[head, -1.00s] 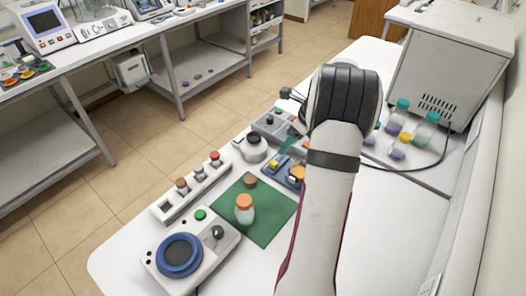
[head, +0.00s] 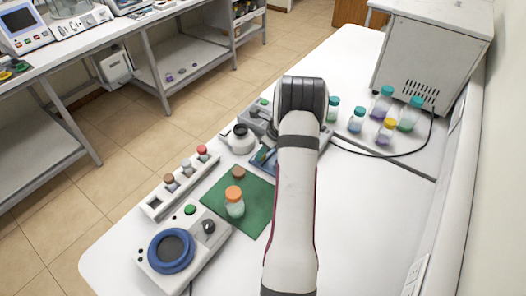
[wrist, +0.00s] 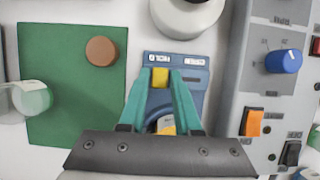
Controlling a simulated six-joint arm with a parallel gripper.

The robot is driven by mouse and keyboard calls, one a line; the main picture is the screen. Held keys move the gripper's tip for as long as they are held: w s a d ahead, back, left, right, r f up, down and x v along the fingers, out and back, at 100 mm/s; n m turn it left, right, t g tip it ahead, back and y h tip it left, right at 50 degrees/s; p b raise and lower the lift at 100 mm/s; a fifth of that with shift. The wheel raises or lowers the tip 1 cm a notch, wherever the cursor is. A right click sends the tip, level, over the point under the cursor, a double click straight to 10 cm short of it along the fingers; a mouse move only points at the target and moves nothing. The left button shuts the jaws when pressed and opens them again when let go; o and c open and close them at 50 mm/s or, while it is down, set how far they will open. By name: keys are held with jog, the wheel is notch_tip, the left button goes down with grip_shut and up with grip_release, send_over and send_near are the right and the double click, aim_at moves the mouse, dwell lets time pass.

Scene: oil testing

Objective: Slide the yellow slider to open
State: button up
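The yellow slider (wrist: 160,77) sits at the upper left part of a blue panel (wrist: 193,82) in the wrist view, close below a printed label. My gripper (wrist: 161,76) has teal fingers with their tips on either side of the slider. Whether the tips press on it or leave a thin gap is not clear. A second yellow patch (wrist: 166,125) shows lower between the fingers, partly covered. In the head view my arm hides most of the blue panel (head: 262,161) and the slider.
A green mat (wrist: 60,110) with a brown cap (wrist: 102,51) and a bottle (head: 234,203) lies left of the panel. A grey control box (wrist: 246,88) with a blue knob stands right. A round white device (head: 240,139) is behind. Several bottles (head: 382,104) stand at the back right.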

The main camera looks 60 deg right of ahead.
grip_shut()
jog(key=shift+d, duration=0.1)
dwell(1.0)
